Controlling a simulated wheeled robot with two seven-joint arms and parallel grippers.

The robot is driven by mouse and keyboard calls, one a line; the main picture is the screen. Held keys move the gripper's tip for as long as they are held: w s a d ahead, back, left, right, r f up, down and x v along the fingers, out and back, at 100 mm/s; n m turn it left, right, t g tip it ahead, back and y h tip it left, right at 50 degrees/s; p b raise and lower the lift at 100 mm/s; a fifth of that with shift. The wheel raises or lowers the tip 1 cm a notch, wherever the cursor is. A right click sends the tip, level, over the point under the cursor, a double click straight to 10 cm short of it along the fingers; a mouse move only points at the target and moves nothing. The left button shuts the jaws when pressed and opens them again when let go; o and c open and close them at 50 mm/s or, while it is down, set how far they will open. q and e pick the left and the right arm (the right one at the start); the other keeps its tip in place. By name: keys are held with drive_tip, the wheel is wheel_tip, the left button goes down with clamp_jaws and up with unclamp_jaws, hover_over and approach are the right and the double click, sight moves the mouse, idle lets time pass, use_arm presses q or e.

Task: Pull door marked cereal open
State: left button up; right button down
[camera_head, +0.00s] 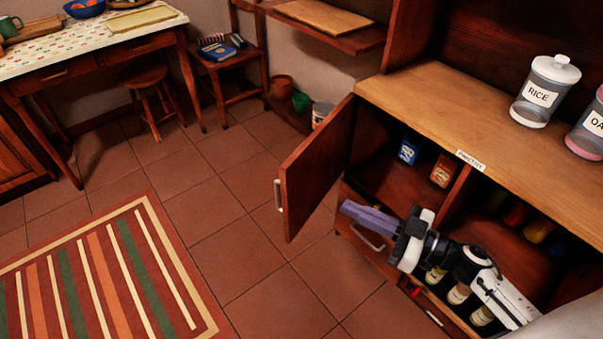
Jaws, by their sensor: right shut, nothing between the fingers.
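A dark wood cabinet door (316,172) stands swung open at the left end of the counter, with a pale handle (279,195) on its outer face. A small white label (470,160) sits on the counter edge above the compartments; its text is too small to read surely. Behind the door the compartment shows a blue box (408,151) and an orange-brown box (441,171). My right gripper (366,217) is shut and empty, in front of the open compartment, to the right of the door and apart from its handle. My left gripper does not show.
A rice jar (545,90) stands on the counter (430,95). Below my right gripper are a drawer handle (368,238) and several bottles (459,293). A striped rug (105,275) lies at the left. The tiled floor (235,235) left of the door is clear.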

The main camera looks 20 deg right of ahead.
sight(288, 179)
drive_tip(key=b+x, duration=0.1)
drive_tip(key=x, duration=1.2)
drive_tip(key=shift+w+a, duration=0.1)
drive_tip(key=shift+w, duration=0.05)
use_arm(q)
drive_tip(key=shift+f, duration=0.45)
